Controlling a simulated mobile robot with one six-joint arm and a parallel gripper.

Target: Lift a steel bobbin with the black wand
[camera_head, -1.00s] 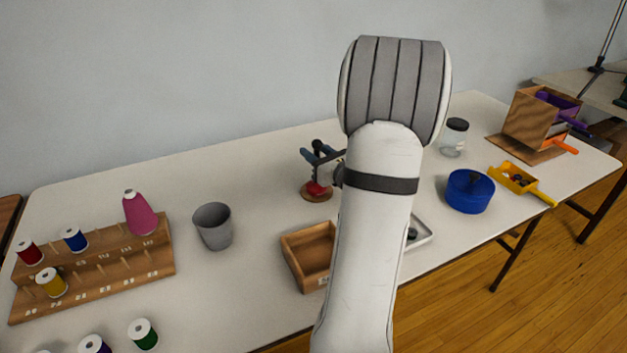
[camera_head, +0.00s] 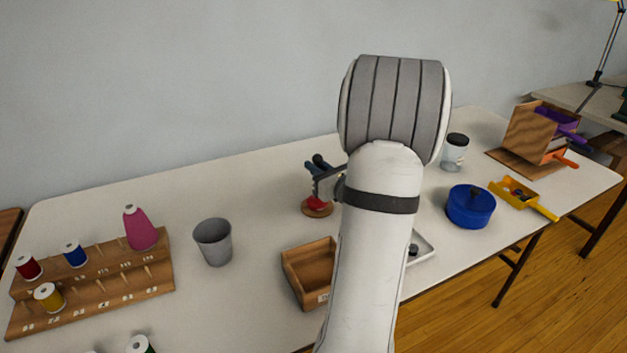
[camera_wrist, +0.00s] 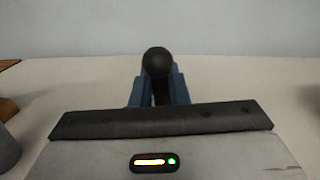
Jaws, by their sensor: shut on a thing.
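My gripper (camera_head: 314,168) has blue fingers and is shut on the black wand (camera_wrist: 157,62). The wand's round black end sits between the fingertips in the wrist view, and it also shows in the head view (camera_head: 319,158). Just below is a red piece (camera_head: 319,202) on a round wooden base (camera_head: 317,211). I cannot tell whether the wand touches it. A pale tray (camera_head: 428,245) with small dark items stands right of my arm, which hides part of it. I cannot make out a steel bobbin for certain.
An open wooden box (camera_head: 294,279) lies in front of the gripper. A grey cup (camera_head: 213,243) and a thread rack (camera_head: 120,291) stand left. The table behind the gripper is clear.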

